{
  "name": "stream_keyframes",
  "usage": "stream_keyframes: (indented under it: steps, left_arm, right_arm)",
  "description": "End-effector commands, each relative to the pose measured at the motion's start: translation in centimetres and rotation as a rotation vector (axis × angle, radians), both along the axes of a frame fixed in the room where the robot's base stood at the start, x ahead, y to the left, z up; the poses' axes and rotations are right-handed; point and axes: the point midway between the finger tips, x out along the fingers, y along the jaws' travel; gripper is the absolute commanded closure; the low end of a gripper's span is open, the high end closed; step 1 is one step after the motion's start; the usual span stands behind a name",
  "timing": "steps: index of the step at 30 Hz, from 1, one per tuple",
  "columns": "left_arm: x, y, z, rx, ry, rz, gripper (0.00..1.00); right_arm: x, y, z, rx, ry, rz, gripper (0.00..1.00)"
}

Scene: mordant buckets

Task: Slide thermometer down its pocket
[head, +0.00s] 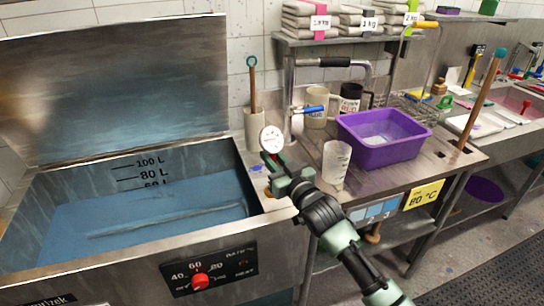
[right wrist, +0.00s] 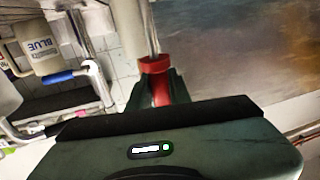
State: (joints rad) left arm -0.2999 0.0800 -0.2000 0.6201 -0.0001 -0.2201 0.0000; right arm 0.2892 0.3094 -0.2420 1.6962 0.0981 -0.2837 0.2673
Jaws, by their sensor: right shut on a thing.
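The thermometer (head: 272,139) has a round white dial and stands just above my right gripper (head: 282,174), near the right rim of the steel vat (head: 272,218). The right gripper is shut on it, below the dial. In the right wrist view a thin metal rod (right wrist: 150,30) with a red part (right wrist: 155,68) shows at the jaws. The thermometer's lower end is hidden behind the gripper, and I cannot make out its pocket. My left gripper is not in view.
The vat holds blue liquid (head: 160,215); its lid (head: 120,90) stands open. Right of the gripper are a clear measuring cup (head: 336,163), a blue-handled tap (head: 312,109) and a purple basin (head: 384,150). A holder (head: 254,130) with a wooden stick stands behind.

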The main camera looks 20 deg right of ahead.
Motion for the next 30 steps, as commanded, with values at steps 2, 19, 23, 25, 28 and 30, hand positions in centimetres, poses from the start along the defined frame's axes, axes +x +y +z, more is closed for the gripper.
stream_keyframes:
  steps: [2,19,23,25,28,30]
  left_arm:
    - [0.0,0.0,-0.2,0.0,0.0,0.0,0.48]
    - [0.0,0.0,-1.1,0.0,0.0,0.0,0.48]
    - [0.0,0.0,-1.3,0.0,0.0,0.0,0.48]
    - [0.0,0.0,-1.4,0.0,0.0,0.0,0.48]
    - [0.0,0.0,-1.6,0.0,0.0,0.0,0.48]
    - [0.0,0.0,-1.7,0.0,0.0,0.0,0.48]
  right_arm:
    - [0.0,0.0,-0.2,0.0,-0.001,0.0,1.0]
    - [0.0,0.0,-1.7,0.0,-0.001,0.0,1.0]
    - [0.0,0.0,-2.0,0.0,-0.001,0.0,1.0]
    - [0.0,0.0,-2.2,0.0,0.0,0.0,1.0]
    - [0.0,0.0,-2.5,0.0,0.0,0.0,1.0]
    - [0.0,0.0,-2.6,0.0,0.0,0.0,1.0]
